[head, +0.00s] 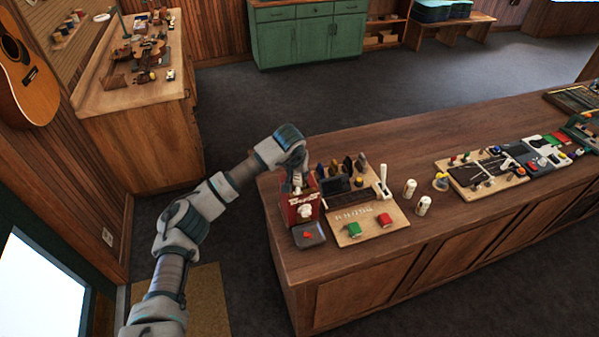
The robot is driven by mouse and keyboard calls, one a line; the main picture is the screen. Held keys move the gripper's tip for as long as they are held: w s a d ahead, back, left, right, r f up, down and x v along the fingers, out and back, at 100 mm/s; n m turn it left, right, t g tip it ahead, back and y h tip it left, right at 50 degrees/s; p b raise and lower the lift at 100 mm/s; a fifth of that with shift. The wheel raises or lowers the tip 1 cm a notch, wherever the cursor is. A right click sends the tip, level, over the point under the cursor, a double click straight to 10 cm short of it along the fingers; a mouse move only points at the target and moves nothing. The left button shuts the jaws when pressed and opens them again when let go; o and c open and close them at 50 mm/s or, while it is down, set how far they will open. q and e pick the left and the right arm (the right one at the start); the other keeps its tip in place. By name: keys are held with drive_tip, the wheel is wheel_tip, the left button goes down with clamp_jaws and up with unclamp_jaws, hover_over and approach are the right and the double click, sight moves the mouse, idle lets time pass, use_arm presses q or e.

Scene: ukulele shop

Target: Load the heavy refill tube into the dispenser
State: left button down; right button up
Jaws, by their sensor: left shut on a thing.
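A red dispenser-like box (302,211) with white markings and a pale knob on its front stands at the left end of the wooden counter. My left gripper (297,182) reaches in from the left and points down right over the top of this box. It is shut on a narrow pale thing, seemingly the refill tube, mostly hidden by the fingers. I cannot tell whether the tube is inside the box or just above it. My right gripper is not in view.
A board (365,232) with red and green blocks lies beside the box, with a dark tray (309,236) in front. Two white cylinders (410,187) (424,206) stand to the right. The counter (480,215) has bare room before another board (482,172).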

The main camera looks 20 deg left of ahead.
use_arm(q)
drive_tip(key=shift+a+r+p, duration=0.1)
drive_tip(key=shift+r+p, duration=0.3)
drive_tip(key=shift+r, duration=0.4)
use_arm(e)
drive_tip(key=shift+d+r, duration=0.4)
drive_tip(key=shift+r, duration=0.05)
use_arm(q)
drive_tip(key=shift+d, duration=0.25)
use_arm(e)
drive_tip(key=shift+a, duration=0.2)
use_arm(q)
drive_tip(key=shift+f+b, duration=0.65)
drive_tip(key=shift+f, duration=0.45)
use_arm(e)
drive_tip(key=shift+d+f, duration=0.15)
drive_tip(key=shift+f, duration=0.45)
use_arm(q)
drive_tip(key=shift+r+p, duration=0.4)
drive_tip(key=shift+r, duration=0.25)
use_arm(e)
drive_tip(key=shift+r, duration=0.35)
use_arm(q)
drive_tip(key=shift+f+b, duration=0.7)
drive_tip(key=shift+f, duration=0.45)
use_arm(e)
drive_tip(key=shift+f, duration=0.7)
